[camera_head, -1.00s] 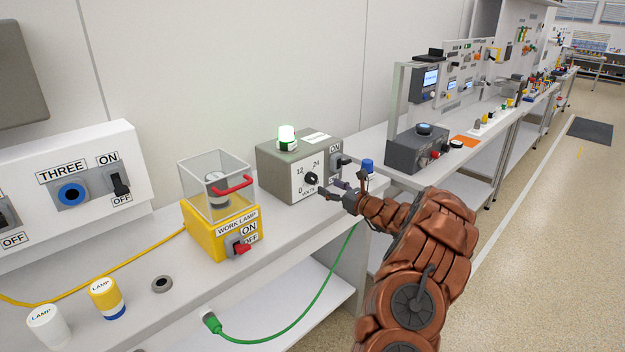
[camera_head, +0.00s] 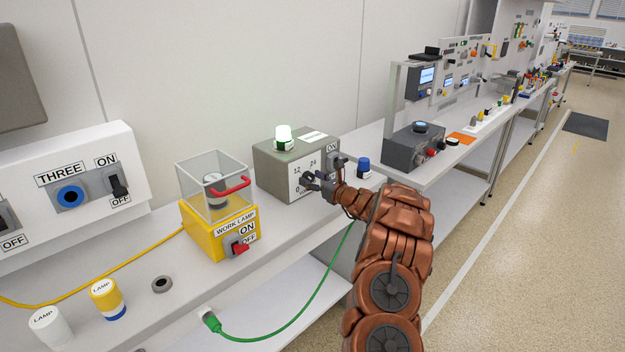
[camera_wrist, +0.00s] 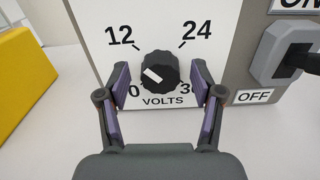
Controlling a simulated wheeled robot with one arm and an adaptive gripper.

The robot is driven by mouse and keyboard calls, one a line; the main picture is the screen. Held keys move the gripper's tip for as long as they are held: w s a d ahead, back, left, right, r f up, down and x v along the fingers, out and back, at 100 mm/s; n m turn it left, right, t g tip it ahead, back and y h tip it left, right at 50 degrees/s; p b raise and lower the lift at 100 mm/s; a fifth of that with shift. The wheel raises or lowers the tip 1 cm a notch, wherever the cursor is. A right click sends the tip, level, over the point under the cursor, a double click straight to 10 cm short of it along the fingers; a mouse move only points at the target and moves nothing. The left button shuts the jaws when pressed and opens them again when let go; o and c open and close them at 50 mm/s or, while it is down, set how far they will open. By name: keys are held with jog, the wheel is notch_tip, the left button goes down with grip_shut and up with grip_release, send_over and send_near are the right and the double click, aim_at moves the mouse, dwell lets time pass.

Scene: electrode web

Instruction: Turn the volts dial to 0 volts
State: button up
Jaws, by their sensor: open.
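The volts dial (camera_wrist: 158,72) is a black ribbed knob on a white face marked 0, 12, 24 and a partly hidden 30. In the wrist view its short white mark sits on the left part of the knob, slanted, pointing neither clearly at 0 nor at 12. My gripper (camera_wrist: 162,82) is open, with one purple-padded finger on each side of the dial and gaps between. In the head view my gripper (camera_head: 315,183) is in front of the grey volts box (camera_head: 277,176) and covers most of the dial.
A switch (camera_wrist: 290,58) with ON and OFF labels is right of the dial. A lit green lamp (camera_head: 284,137) stands on the box. The yellow work lamp unit (camera_head: 220,230) is to the left, a blue-topped cylinder (camera_head: 363,167) to the right.

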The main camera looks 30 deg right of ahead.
jog(key=shift+c, duration=0.3)
jog(key=c, duration=1.1)
